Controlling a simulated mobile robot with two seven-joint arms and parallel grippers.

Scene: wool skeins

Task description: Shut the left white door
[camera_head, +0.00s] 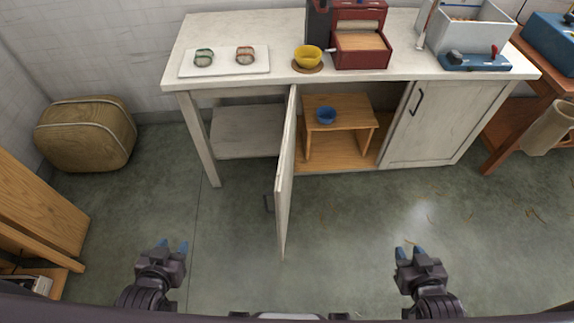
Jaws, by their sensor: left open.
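The left white door (286,180) stands wide open and juts out from the white cabinet toward me, seen nearly edge-on. Its dark handle (268,203) shows on its left side. The right white door (425,122) is shut. My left gripper (172,246) is open and empty, low over the floor, left of the open door and apart from it. My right gripper (411,252) is to the right of the door, also apart from it, with its blue fingertips spread and nothing between them.
The white worktop (285,28) holds a white tray (226,62) with two skeins, a yellow bowl (308,57), a red wooden box (361,48) and a grey bin (468,28). A wicker hamper (86,133) stands at left.

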